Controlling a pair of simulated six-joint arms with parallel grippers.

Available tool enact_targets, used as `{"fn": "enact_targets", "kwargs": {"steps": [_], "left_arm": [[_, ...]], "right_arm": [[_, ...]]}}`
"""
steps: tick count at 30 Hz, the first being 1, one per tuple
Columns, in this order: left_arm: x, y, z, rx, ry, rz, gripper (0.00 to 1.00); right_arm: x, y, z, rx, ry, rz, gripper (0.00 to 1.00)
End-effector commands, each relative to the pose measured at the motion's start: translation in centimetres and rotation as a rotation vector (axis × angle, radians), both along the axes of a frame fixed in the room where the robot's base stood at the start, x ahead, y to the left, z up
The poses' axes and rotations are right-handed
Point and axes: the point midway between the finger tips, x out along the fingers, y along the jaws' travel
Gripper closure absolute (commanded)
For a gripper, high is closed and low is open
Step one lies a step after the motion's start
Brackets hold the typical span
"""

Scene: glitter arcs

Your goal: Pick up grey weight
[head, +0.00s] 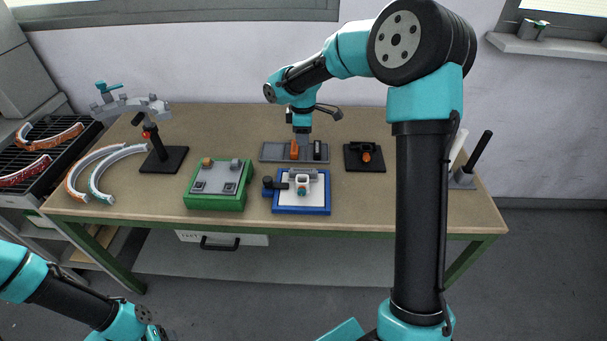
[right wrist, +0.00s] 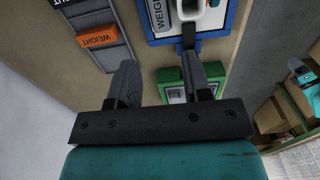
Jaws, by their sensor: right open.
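In the head view my right gripper (head: 303,137) hangs over the grey tray, behind the blue-framed board. My left gripper (head: 150,328) is low at the left, in front of the table; its jaws are unclear.
An orange weight (head: 294,150) and a black weight (head: 317,150) stand in the grey tray (head: 271,152). The blue-framed board (head: 302,210) has a green box (head: 215,202) to its left. A black stand (head: 364,167) is to the right. Curved pieces (head: 118,162) lie at left.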

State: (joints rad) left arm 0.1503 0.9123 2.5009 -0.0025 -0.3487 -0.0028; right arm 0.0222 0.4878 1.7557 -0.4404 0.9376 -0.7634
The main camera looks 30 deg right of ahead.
Motion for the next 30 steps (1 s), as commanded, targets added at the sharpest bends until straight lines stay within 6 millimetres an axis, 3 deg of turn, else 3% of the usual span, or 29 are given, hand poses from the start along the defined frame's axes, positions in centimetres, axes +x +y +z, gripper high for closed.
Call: {"fn": "enact_targets", "kwargs": {"steps": [18, 30], "left_arm": [[0.0, 0.0, 0.0, 0.0, 0.0, 0.0, 0.39], [0.0, 0.0, 0.0, 0.0, 0.0, 0.0, 0.39]], "right_arm": [[-0.1, 0.0, -10.2, 0.0, 0.004, 0.0, 0.55], [0.0, 0.0, -11.1, 0.001, 0.0, -0.001, 0.55]]}}
